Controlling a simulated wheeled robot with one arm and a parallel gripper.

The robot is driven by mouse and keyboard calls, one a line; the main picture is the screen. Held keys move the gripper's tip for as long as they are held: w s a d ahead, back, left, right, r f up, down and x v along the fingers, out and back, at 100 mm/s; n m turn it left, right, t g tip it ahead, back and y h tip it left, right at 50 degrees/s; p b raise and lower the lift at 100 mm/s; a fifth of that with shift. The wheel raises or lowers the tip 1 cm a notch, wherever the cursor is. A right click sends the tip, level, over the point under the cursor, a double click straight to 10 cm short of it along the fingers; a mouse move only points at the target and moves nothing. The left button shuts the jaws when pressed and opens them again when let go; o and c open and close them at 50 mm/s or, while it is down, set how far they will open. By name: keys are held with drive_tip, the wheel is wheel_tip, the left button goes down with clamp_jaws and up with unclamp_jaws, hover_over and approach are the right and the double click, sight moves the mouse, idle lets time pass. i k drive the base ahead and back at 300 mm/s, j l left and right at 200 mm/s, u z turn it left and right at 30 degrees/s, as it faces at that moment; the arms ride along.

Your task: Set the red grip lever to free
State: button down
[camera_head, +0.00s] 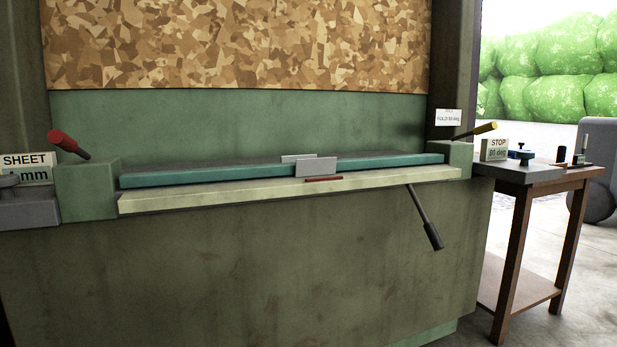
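The red grip lever (68,144) is at the left end of the green folding machine. Its red handle points up and to the left, tilted, and its dark shaft runs down to the green end block (88,188). No markings for free or locked can be made out beside it. My gripper is not in view.
A black-handled bar (426,221) hangs below the pale front beam (240,195). A grey plate (316,167) stands mid-beam. A wooden side table (540,180) stands right.

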sight(57, 137)
drive_tip(key=i+l, duration=0.2)
drive_tip(key=i, duration=0.15)
drive_tip(key=i+l, duration=0.15)
drive_tip(key=i, duration=0.2)
drive_tip(key=i+u, duration=0.1)
drive_tip(key=u, duration=0.4)
drive_tip(key=l+u, duration=0.15)
drive_tip(key=u, duration=0.35)
drive_tip(key=i+l+u, duration=0.1)
drive_tip(key=u, duration=0.35)
